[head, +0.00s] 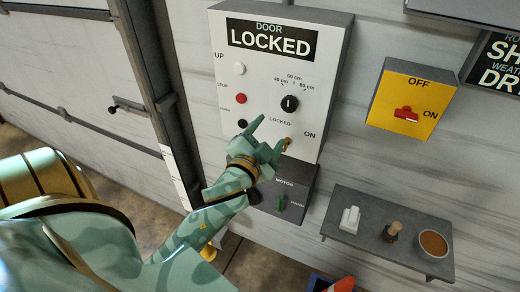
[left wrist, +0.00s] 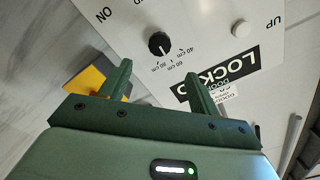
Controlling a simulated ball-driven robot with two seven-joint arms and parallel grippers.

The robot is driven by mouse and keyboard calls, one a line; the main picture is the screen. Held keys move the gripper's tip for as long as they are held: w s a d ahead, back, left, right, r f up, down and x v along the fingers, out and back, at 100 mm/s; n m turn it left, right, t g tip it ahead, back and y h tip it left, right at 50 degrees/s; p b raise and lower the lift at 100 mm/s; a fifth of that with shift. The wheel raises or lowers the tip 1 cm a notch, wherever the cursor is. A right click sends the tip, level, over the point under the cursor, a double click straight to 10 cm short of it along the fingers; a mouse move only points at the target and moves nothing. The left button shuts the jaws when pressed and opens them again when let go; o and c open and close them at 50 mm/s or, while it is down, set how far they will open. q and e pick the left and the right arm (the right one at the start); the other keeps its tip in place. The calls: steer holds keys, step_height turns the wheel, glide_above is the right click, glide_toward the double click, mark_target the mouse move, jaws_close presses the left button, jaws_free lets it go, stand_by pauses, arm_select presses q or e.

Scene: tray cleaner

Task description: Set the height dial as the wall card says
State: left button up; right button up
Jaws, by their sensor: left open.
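The black height dial (head: 290,103) sits on the white door panel (head: 262,75), with 40, 60 and 80 cm marks around it. It also shows in the left wrist view (left wrist: 158,43), beyond my fingers; a white line is on it, but I cannot tell which mark it points to. My left gripper (head: 270,132) is open and empty, below and left of the dial and apart from it. It also shows in the left wrist view (left wrist: 158,75). A black sign (head: 490,65) at the right edge is cut off, and no height shows on it.
A brass key switch (head: 288,143) is close to my left fingertips. White, red and black buttons line the panel's left side. The motor box (head: 285,190) is below. A yellow switch box (head: 412,97) and a small shelf (head: 380,235) with items stand to the right.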

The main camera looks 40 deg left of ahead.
arm_select(q)
steer(key=v, duration=0.4)
steer(key=shift+s+d+b, duration=0.1)
steer(key=shift+s+b, duration=0.25)
steer(key=shift+b, duration=0.05)
